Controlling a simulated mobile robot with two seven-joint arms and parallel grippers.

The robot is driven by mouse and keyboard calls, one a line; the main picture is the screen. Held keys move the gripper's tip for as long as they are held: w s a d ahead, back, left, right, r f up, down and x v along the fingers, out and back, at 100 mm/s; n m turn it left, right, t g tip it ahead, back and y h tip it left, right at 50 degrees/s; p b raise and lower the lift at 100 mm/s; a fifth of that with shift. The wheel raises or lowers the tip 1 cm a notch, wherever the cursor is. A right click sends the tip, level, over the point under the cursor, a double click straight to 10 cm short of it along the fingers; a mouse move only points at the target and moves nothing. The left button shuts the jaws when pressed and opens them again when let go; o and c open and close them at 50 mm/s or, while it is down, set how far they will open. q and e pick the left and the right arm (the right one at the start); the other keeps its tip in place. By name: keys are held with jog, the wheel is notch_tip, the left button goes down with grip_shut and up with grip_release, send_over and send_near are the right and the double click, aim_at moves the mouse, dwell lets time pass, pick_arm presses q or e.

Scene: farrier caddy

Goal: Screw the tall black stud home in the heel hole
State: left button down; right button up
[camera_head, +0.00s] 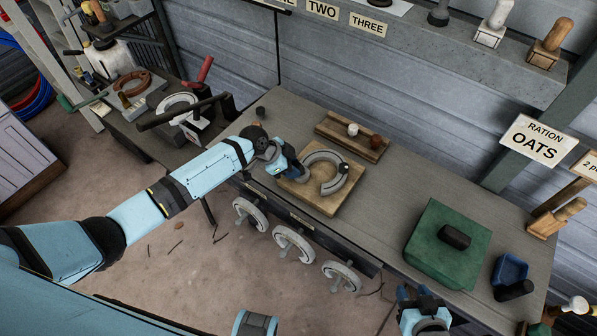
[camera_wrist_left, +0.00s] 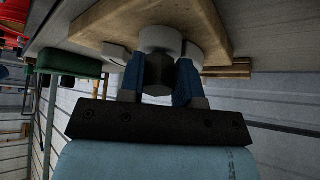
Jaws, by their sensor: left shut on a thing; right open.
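A pale grey horseshoe (camera_head: 325,158) lies on a wooden board (camera_head: 318,204) on the bench. A small dark stud (camera_head: 343,168) shows on its right branch. My left gripper (camera_head: 291,171) is at the left end of the shoe, its fingers low beside the heel. In the left wrist view the blue fingers are shut on a black stud (camera_wrist_left: 158,72), right against the pale shoe end (camera_wrist_left: 160,38). The heel hole itself is hidden there, and how deep the stud sits cannot be told. My right gripper (camera_head: 423,298) is open and empty at the bench's front edge.
A wooden rack (camera_head: 345,142) with a white and a brown piece stands behind the board. A green block (camera_head: 446,260) with a black object and a blue tray (camera_head: 509,270) are at right.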

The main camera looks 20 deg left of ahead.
pick_arm(q)
jog(key=shift+a+f+m+b, duration=0.2)
jog(key=shift+f+m+b, duration=0.1)
jog(key=shift+m+b, duration=0.35)
jog(key=shift+m, duration=0.25)
jog(key=shift+r+g, duration=0.1)
jog(key=shift+g, duration=0.2)
jog(key=shift+b, duration=0.35)
